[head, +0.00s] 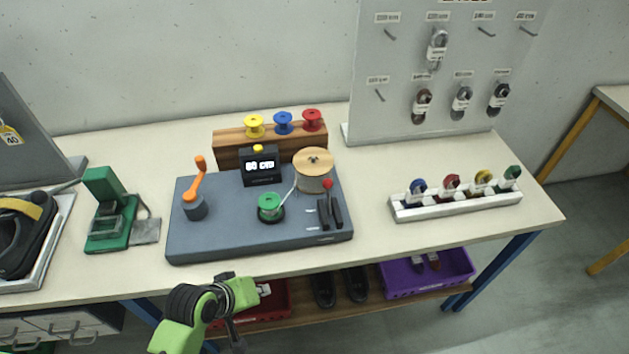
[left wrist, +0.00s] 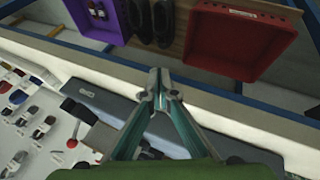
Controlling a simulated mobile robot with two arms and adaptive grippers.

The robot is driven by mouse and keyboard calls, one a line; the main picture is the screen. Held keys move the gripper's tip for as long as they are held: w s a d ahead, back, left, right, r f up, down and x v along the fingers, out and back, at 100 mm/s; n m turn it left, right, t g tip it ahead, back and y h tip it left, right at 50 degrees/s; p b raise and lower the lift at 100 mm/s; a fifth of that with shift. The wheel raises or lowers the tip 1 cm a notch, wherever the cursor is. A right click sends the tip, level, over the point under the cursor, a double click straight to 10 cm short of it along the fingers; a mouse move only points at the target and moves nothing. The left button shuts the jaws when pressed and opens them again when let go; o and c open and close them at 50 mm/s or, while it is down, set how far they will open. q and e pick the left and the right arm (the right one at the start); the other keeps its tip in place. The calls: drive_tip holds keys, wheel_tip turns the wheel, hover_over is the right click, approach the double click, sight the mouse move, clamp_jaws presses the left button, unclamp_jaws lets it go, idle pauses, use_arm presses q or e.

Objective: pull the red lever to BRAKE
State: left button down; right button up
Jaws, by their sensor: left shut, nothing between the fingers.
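The red lever (head: 328,184) has a red ball knob and stands up from a dark slotted block (head: 330,213) at the right front of the grey winding base (head: 210,238). The small labels by it cannot be read. In the left wrist view a red knob (left wrist: 72,143) shows at the lower left. My left gripper (head: 236,338) is low, in front of the table's front edge, well apart from the lever. Its fingers (left wrist: 160,84) are shut and empty in the left wrist view. My right gripper is not in view.
An orange crank (head: 196,182), a green spool (head: 269,205), a wooden spool (head: 313,165) and a small display (head: 262,168) sit on the base. A white rack (head: 455,206) stands to the right. Below the tabletop are a purple crate (head: 425,279) and dark shoes (head: 340,287).

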sight(329, 197)
use_arm(q)
drive_tip(key=w+d+r+n+h, duration=0.1)
drive_tip(key=w+r, duration=0.1)
drive_tip(key=w, duration=0.1)
drive_tip(key=w+d+r+n+t, duration=0.1)
drive_tip(key=w+r+n, duration=0.1)
drive_tip(key=r, duration=0.1)
drive_tip(key=w+d+r+n+t+h, duration=0.1)
drive_tip(key=w+r+n, duration=0.1)
drive_tip(key=w+r, duration=0.1)
drive_tip(key=shift+w+d+r+h, duration=0.1)
drive_tip(key=shift+w+d+h, duration=0.2)
drive_tip(key=shift+w+d, duration=0.05)
drive_tip(key=w+d+r+n+t+h, duration=0.1)
drive_tip(key=w+r+n+t+h, duration=0.1)
drive_tip(key=w+r+n, duration=0.4)
drive_tip(key=shift+w+d+r+n+t, duration=0.3)
drive_tip(key=shift+w+d+r, duration=0.1)
drive_tip(key=shift+w+r, duration=0.55)
drive_tip(key=p+x, duration=0.2)
drive_tip(key=x, duration=0.8)
drive_tip(key=shift+s+d, duration=0.1)
drive_tip(key=shift+s, duration=0.05)
